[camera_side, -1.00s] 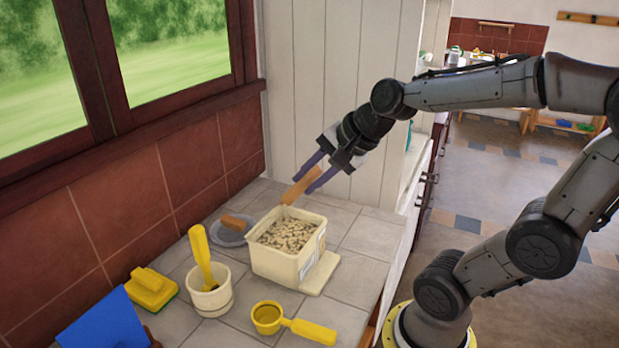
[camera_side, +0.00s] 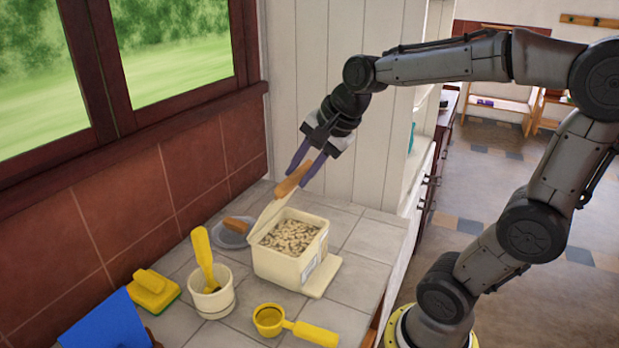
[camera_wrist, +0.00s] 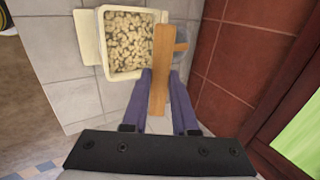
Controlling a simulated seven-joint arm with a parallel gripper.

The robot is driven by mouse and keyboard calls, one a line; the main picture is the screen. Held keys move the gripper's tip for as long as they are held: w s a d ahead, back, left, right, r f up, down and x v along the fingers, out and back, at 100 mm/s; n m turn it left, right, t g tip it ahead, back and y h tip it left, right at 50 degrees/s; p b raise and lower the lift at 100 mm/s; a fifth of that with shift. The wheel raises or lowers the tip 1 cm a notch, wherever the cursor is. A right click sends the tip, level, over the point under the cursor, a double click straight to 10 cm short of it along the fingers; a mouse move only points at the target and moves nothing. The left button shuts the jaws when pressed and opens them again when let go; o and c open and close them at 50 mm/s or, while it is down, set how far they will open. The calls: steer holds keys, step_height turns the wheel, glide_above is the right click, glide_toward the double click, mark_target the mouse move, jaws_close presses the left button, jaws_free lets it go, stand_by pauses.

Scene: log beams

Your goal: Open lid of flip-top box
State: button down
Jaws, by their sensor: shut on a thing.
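The cream flip-top box (camera_side: 275,263) stands on the tiled counter, its top open and pale pieces (camera_side: 291,237) visible inside. A cream lid panel (camera_side: 266,218) rises tilted at the box's far-left edge. A wooden strip (camera_side: 291,181) shows at the panel's upper end. My gripper (camera_side: 302,178) is above the box, shut on this strip. In the wrist view, the wooden strip (camera_wrist: 161,62) lies between my gripper's two purple fingers (camera_wrist: 161,88), beside the open box (camera_wrist: 103,45). The strip hides part of the box's edge there.
A white cup (camera_side: 213,302) with a yellow-handled tool, a yellow scoop (camera_side: 312,332), a yellow brush (camera_side: 153,290) and a blue object (camera_side: 100,322) stand in front. A grey dish (camera_side: 231,236) sits behind the box. The tiled wall (camera_side: 145,195) is at left.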

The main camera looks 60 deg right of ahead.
steer(key=w+r+g, duration=0.1)
steer(key=w+g, duration=0.4)
steer(key=w, duration=0.7)
steer(key=shift+w+r+g, duration=0.3)
steer(key=shift+w+r, duration=0.05)
steer(key=shift+r, duration=0.05)
steer(key=shift+f, duration=0.1)
steer(key=c, duration=0.8)
jaws_free()
steer(key=shift+o, duration=0.6)
steer(key=shift+r, duration=0.2)
